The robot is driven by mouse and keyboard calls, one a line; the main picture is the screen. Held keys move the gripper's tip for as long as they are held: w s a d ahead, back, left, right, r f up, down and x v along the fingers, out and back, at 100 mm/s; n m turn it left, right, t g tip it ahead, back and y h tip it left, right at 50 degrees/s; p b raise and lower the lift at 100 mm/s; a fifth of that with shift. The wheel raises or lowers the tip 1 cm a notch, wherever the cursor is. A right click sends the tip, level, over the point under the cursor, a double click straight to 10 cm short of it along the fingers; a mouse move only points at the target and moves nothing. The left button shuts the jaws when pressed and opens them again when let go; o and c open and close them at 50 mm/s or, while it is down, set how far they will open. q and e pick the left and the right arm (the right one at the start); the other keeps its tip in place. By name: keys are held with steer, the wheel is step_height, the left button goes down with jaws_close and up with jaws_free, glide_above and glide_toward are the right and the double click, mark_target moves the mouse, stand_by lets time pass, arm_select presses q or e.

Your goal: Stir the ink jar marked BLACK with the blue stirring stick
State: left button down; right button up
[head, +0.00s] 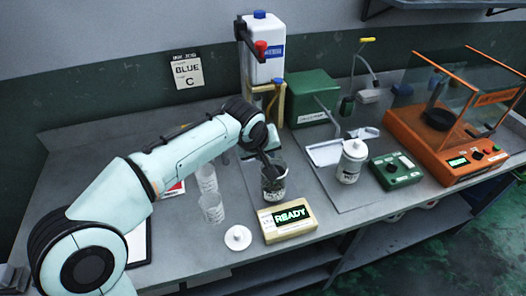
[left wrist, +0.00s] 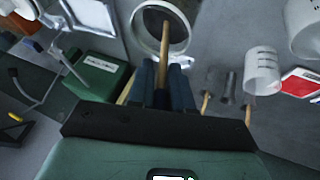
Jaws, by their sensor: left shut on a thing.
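My left gripper (head: 270,163) is low over an open jar (head: 273,187) with dark contents. Its label is too small to read. In the left wrist view, my left gripper (left wrist: 162,85) is shut on a thin stirring stick (left wrist: 163,48). The visible part of the stick looks tan; I see no blue mark on it. The stick points into the round opening of the jar (left wrist: 136,32), over its dark inside. How deep its tip reaches is not clear. My right gripper is not in view.
A white lid (head: 238,238) and a READY display box (head: 287,220) stand in front of the jar. Clear beakers (head: 211,208) are to its left. A lidded white jar (head: 351,161), a green control box (head: 396,170) and an orange balance (head: 440,150) are to the right.

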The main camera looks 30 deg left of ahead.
arm_select(q)
steer(key=shift+r, duration=0.1)
steer(key=shift+s+a+r+p, duration=0.15)
steer(key=shift+r+p, duration=0.4)
steer(key=shift+r, duration=0.15)
steer(key=shift+s+a+r+p, duration=0.15)
steer(key=shift+r+p, duration=0.35)
steer(key=shift+r, duration=0.25)
steer(key=shift+s+a+r+p, duration=0.1)
steer(key=shift+s+r+p, duration=0.05)
steer(key=shift+r+p, duration=0.5)
steer(key=shift+s+a+r+p, duration=0.2)
steer(key=shift+r+p, duration=0.25)
steer(key=shift+r, duration=0.35)
steer(key=shift+s+a+r+p, duration=0.15)
steer(key=shift+r+p, duration=0.35)
steer(key=shift+r, duration=0.3)
steer(key=shift+s+a+r+p, duration=0.2)
steer(key=shift+r+p, duration=0.25)
steer(key=shift+r, duration=0.35)
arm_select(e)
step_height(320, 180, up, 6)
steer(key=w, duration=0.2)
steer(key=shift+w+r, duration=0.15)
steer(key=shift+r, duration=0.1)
arm_select(q)
steer(key=shift+r, duration=0.1)
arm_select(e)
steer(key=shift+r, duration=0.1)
